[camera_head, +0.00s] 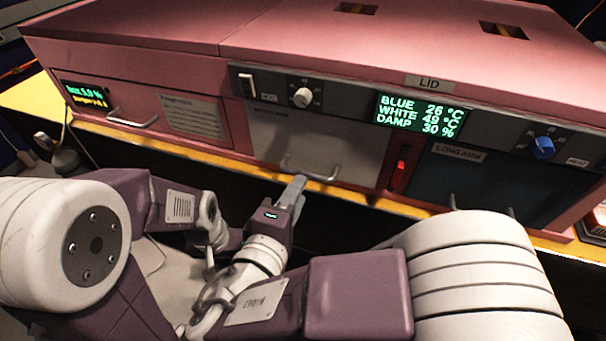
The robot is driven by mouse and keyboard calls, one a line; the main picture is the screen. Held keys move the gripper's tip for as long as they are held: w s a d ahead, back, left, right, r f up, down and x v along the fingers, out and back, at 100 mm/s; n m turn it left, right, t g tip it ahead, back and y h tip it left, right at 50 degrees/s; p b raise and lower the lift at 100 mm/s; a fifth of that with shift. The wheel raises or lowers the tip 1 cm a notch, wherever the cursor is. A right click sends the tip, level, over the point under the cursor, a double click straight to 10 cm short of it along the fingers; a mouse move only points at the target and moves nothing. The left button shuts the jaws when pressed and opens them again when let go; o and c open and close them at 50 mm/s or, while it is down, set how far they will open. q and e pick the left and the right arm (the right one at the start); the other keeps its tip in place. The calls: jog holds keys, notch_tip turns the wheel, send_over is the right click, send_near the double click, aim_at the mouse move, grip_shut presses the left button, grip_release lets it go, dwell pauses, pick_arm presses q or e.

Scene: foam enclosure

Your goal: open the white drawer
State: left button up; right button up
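The white drawer (335,140) shows as a pale grey-white front panel in the middle of the pink cabinet and looks closed. Its bar handle (322,178) is low on the panel. My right gripper (298,182) is at the left part of this handle, its fingertips overlapping the bar in the picture. The fingers are seen edge-on and look close together; whether they grip the bar I cannot tell. My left arm comes in from the left and ends near a grey part left of the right gripper; the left fingers cannot be made out.
A pink drawer with a handle (132,121) is at the left, a dark blue panel (490,185) at the right. Above are a switch, knobs and a green display (420,114). A yellow ledge (215,158) runs along the cabinet's foot. The pink lid (420,50) is down.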

aim_at(309, 173)
jog(key=x, duration=0.7)
jog(key=shift+w+d+f, duration=0.1)
jog(key=shift+w+d, duration=0.05)
grip_shut()
dwell(1.1)
